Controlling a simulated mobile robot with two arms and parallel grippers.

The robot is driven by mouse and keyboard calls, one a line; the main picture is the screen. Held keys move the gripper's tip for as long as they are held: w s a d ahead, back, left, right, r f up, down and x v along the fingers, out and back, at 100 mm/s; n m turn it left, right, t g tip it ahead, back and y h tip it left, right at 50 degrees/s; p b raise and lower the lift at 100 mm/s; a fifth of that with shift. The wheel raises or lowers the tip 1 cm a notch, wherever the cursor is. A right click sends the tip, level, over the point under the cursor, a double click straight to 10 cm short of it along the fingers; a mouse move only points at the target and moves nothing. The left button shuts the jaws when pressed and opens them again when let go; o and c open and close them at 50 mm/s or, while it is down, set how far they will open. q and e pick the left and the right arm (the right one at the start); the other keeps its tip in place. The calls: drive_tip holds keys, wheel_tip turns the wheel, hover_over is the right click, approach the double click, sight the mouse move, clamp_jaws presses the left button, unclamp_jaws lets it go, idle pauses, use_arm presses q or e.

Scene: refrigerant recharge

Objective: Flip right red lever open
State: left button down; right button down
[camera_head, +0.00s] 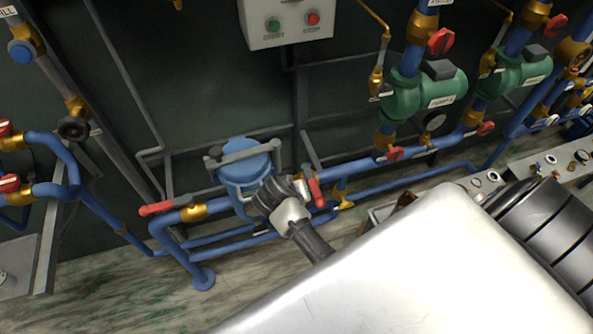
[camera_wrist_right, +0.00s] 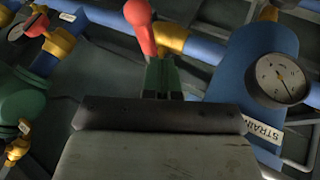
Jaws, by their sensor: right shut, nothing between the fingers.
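The right red lever (camera_head: 315,190) is on the blue pipe just right of the blue strainer (camera_head: 245,172), slanting downward in the head view. My right gripper (camera_head: 302,188) is beside it, at the strainer's lower right. In the right wrist view the red lever (camera_wrist_right: 141,28) stands just beyond the green fingertips (camera_wrist_right: 162,76), next to a yellow valve body (camera_wrist_right: 172,36). The fingers are shut with nothing between them. My left gripper is not in view.
A second red lever (camera_head: 156,208) is on the pipe left of the strainer. The strainer's gauge (camera_wrist_right: 280,79) is close on the right in the wrist view. Green pumps (camera_head: 425,92) stand at the right. A grey control box (camera_head: 288,22) is on the wall above.

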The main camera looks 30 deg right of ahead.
sight(312, 183)
drive_tip(key=x, duration=0.6)
drive_tip(key=shift+s, duration=0.1)
